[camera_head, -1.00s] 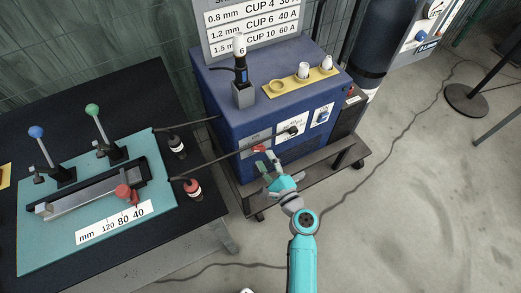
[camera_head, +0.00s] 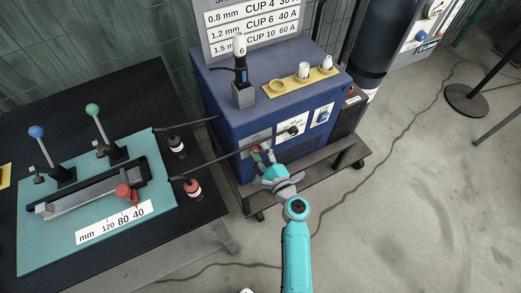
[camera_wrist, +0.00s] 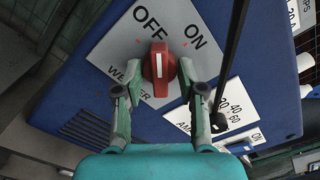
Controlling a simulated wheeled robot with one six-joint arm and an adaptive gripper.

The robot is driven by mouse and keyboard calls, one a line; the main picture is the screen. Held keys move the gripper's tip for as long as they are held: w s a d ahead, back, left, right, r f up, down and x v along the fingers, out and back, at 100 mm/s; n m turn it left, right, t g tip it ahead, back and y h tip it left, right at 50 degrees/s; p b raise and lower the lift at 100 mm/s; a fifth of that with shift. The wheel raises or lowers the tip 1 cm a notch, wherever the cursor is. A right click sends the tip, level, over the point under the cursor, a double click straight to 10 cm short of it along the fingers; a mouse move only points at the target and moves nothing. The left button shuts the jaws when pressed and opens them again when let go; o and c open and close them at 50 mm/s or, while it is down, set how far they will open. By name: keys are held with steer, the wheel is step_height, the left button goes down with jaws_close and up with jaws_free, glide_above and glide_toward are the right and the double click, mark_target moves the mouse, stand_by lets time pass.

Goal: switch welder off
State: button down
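The welder (camera_head: 225,120) is a blue box on a low cart. Its red switch knob (camera_wrist: 158,68) sits on a white plate (camera_wrist: 125,52) marked OFF, ON and WELDER. A white line on the knob runs nearly up and down in the wrist view, its upper end between the OFF and ON sides. My gripper (camera_wrist: 156,86) is open, fingers on either side of the knob. The right finger looks close to it; contact cannot be told. In the head view my gripper (camera_head: 264,159) is at the welder's front and partly hides the knob.
A dark cable (camera_wrist: 232,55) crosses right of the knob, close to the right finger. Another dial plate (camera_wrist: 230,105) with amp numbers lies beside it. The teal fixture (camera_head: 60,225) stands on a table at left. Open floor (camera_head: 400,210) is at right.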

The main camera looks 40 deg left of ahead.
mark_target(260, 151)
steer(key=n, duration=0.7)
steer(key=c, duration=1)
jaws_free()
steer(key=shift+c, duration=0.2)
steer(key=shift+v, duration=2.5)
